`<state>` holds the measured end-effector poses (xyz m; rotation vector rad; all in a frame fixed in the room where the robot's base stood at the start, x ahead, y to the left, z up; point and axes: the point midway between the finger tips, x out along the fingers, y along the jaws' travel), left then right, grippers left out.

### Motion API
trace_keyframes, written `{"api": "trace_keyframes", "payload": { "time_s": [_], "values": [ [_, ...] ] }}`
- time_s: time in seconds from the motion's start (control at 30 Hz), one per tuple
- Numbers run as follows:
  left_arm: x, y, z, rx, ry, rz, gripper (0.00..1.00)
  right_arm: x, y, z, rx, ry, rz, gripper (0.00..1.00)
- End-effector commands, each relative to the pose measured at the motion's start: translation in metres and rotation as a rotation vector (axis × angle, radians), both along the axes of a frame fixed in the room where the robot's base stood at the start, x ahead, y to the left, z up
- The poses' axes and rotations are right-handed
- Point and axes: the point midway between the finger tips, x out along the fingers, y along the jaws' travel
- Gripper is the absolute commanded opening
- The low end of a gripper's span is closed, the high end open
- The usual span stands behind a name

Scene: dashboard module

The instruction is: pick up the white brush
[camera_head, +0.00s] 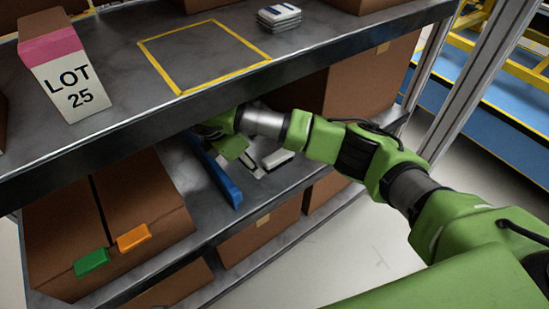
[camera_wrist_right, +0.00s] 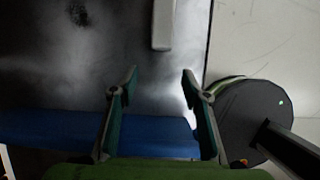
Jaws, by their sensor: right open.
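A white bar-shaped object (camera_wrist_right: 162,25), which looks like the white brush, lies on the dark lower shelf ahead of my right gripper in the right wrist view. Only its near end shows there. In the head view a white piece (camera_head: 278,158) lies on the lower shelf, partly behind my right arm. My right gripper (camera_wrist_right: 160,77) is open and empty, its fingertips short of the white object and apart from it. In the head view the gripper is partly hidden under the upper shelf. My left gripper is not in view.
A blue bar (camera_head: 216,172) lies along the lower shelf; it also crosses under the fingers in the wrist view (camera_wrist_right: 60,132). A dark round object (camera_wrist_right: 245,110) is right of the fingers. The upper shelf (camera_head: 110,105) overhangs the arm. A cardboard box (camera_head: 150,200) stands left.

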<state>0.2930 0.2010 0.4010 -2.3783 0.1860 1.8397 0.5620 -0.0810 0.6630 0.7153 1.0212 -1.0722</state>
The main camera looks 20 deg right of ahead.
Motion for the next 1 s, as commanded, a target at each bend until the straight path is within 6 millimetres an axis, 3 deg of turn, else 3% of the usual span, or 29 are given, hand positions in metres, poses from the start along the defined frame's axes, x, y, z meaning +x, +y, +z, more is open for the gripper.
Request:
{"api": "trace_keyframes", "payload": {
  "time_s": [0.1,0.33,0.53,0.67,0.8,1.0],
  "values": [
    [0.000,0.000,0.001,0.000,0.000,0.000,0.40,0.010,-0.027,0.000,0.000,-0.001,-0.005,0.43],
    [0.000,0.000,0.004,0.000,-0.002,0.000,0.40,0.023,-0.064,0.000,0.001,-0.001,-0.001,0.43],
    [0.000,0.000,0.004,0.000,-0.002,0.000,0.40,0.027,-0.074,-0.003,0.001,0.000,0.000,0.43],
    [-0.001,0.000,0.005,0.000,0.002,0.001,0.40,0.029,-0.081,-0.020,-0.001,0.002,-0.001,0.43],
    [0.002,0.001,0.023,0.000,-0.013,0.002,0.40,0.031,-0.088,-0.038,0.000,0.002,-0.002,0.43],
    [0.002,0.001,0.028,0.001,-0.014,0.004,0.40,0.033,-0.091,-0.047,0.000,-0.001,0.000,0.43]
  ]
}}
